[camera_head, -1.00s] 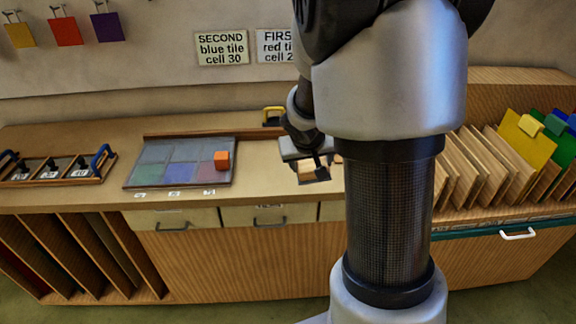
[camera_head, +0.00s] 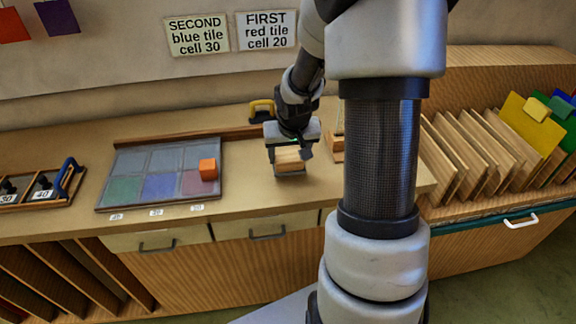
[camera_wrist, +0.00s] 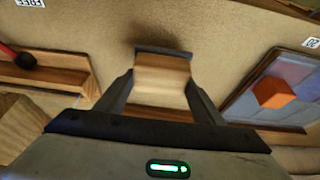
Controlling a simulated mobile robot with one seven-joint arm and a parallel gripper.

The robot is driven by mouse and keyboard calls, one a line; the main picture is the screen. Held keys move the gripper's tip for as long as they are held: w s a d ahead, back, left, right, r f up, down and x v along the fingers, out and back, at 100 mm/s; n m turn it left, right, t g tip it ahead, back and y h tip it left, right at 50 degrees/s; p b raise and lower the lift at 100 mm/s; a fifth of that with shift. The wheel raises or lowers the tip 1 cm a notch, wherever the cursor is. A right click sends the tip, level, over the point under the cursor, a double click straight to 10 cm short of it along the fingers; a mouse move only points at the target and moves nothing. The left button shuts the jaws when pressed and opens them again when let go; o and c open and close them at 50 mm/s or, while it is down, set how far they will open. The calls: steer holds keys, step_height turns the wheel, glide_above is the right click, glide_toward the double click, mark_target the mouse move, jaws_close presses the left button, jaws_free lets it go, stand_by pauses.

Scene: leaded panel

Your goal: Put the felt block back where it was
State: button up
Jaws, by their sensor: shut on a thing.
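The felt block (camera_wrist: 162,82) is a pale wooden block with a dark grey strip along its far face, likely its felt. My gripper (camera_wrist: 158,95) is shut on it, a finger on each side. In the head view my gripper (camera_head: 290,152) holds the block (camera_head: 290,158) over the counter, right of the leaded panel. The wrist view shows a dark shadow on the counter just beyond the block. Whether the block touches the counter I cannot tell.
The panel (camera_head: 128,160) carries an orange cube (camera_head: 207,169) at its right side. A wooden holder (camera_wrist: 45,72) with a red-tipped tool (camera_wrist: 8,50) lies left in the wrist view, near a "FREE" label (camera_wrist: 30,3). A yellow-handled item (camera_head: 262,108) stands behind my gripper.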

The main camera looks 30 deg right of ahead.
mark_target(288, 163)
step_height(288, 163, down, 4)
steer(key=shift+r+b, duration=0.1)
steer(key=shift+b, duration=0.25)
steer(key=shift+r, duration=0.1)
steer(key=shift+c, duration=0.5)
steer(key=o, duration=1.2)
steer(key=p+v, duration=0.2)
steer(key=v, duration=1)
